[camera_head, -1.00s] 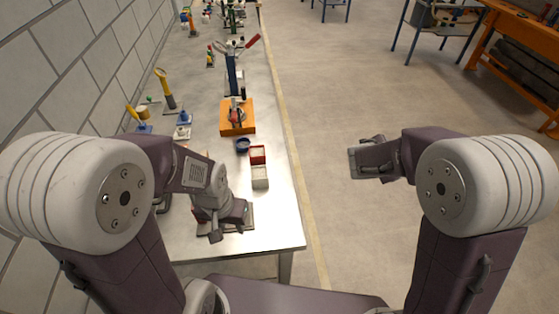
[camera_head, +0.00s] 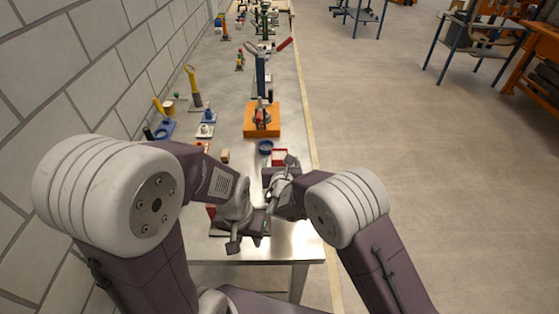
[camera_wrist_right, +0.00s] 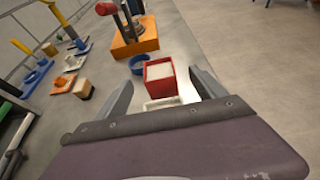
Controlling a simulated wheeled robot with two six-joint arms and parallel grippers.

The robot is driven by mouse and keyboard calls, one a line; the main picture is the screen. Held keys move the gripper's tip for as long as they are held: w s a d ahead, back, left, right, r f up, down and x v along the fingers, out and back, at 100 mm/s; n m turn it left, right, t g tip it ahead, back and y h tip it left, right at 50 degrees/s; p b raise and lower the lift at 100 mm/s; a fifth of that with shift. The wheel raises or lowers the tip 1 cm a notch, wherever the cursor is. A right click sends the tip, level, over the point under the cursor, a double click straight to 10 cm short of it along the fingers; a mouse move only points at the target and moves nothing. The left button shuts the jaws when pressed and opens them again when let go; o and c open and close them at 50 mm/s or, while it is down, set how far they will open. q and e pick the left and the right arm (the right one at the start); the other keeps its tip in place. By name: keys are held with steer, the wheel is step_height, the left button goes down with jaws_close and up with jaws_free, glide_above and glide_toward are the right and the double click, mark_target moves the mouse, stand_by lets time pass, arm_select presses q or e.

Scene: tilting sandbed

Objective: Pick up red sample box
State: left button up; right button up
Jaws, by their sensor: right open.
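The red sample box (camera_head: 280,152) is a small open-topped box with pale contents, on the metal bench; my right gripper partly hides it in the head view. In the right wrist view the red box (camera_wrist_right: 159,83) stands upright, ahead of and between the fingers. My right gripper (camera_wrist_right: 160,76) is open, its two fingers spread to the left and right of the box with gaps on both sides. It also shows in the head view (camera_head: 281,166). My left gripper (camera_head: 240,232) is low over the near end of the bench; its jaws are not clear.
A white box (camera_wrist_right: 162,103) is just nearer than the red one. A blue ring (camera_head: 265,147) and an orange block (camera_head: 262,120) with a clamp stand behind. Several small parts lie to the left by the wall. Open floor lies right of the bench.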

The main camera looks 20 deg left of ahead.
mark_target(279, 151)
arm_select(q)
steer(key=shift+r+p, duration=0.35)
steer(key=shift+r, duration=0.05)
arm_select(e)
steer(key=shift+w+a, duration=0.15)
steer(key=shift+w, duration=0.25)
arm_select(q)
steer(key=shift+r+p, duration=0.5)
arm_select(e)
steer(key=x, duration=0.4)
steer(key=shift+s+a, duration=0.1)
steer(key=shift+f, duration=0.2)
steer(key=shift+r, duration=0.1)
steer(key=c, duration=1.7)
steer(key=shift+c, duration=0.2)
steer(key=shift+r, duration=0.1)
